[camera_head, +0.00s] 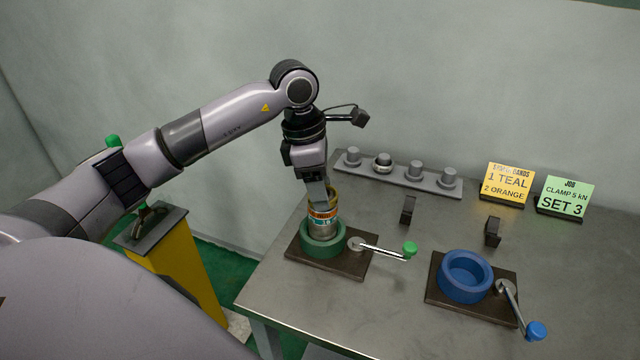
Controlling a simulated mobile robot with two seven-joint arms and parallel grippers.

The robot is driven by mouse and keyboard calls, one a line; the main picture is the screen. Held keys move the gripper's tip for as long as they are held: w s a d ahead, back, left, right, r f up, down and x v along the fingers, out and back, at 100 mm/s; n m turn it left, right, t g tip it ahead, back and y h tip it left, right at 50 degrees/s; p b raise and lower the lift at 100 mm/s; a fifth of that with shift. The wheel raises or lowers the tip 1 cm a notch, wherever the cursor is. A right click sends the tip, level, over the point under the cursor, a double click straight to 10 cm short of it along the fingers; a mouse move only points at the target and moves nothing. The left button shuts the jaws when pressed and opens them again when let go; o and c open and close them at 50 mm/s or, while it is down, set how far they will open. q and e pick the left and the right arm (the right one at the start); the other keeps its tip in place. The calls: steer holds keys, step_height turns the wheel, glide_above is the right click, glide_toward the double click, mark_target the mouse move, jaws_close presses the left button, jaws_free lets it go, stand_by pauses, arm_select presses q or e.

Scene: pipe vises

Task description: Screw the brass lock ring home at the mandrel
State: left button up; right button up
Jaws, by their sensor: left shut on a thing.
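My left gripper (322,196) points down over the green vise (322,246) and is shut on the brass lock ring (333,193). The ring is at the top of an upright cylinder (322,228) with orange and teal bands, which stands in the round green vise. The gripper hides part of the ring, so I cannot tell how far down it sits. I cannot tell for sure which part is the mandrel. My right gripper is not in view.
A blue vise (465,277) with an empty round opening and a blue-knobbed crank (537,330) stands at the right. The green vise's crank (409,250) sticks out rightward. A rack of grey pegs (400,176) and two signs, yellow (508,184) and green (565,198), stand behind.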

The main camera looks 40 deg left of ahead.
arm_select(q)
steer(key=shift+f, duration=0.1)
steer(key=o, duration=1.1)
steer(key=v, duration=0.7)
